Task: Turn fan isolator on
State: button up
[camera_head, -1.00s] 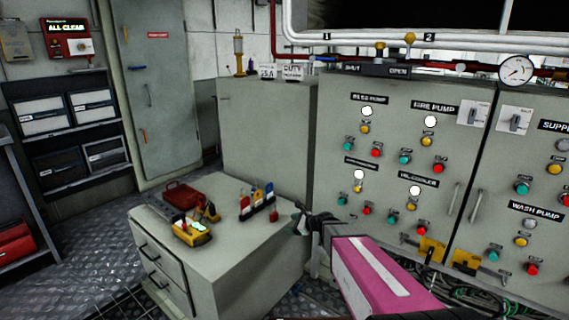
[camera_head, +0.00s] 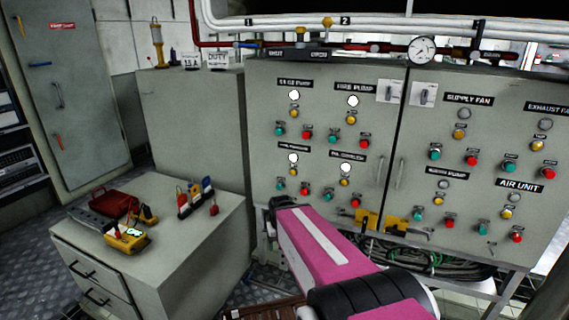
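A grey cabinet on the right carries the SUPPLY FAN label (camera_head: 469,99) and the EXHAUST FAN label (camera_head: 547,107). A rotary isolator switch (camera_head: 424,94) on a pale plate sits at its upper left corner, beside SUPPLY FAN. Its setting is too small to read. The supply fan lamp (camera_head: 463,115) looks grey and unlit. My gripper (camera_head: 272,204) is a small dark shape past the end of my pink arm, low in front of the left cabinet and well below and left of the isolator. The arm mostly hides it, and its fingers cannot be made out.
The left pump cabinet (camera_head: 262,110) has lit white lamps and a similar switch (camera_head: 390,92). Door handles (camera_head: 400,172) and yellow brackets (camera_head: 366,219) stick out. Pipes and a gauge (camera_head: 422,49) run above. A bench (camera_head: 190,245) with tools stands left. Cables (camera_head: 430,258) hang below.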

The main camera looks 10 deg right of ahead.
aim_at(395, 232)
jog(key=k+z, duration=0.25)
jog(key=z, duration=0.15)
jog(key=k+z, duration=0.25)
jog(key=z, duration=0.2)
jog(key=k+l+z, duration=0.2)
jog(key=z, duration=0.2)
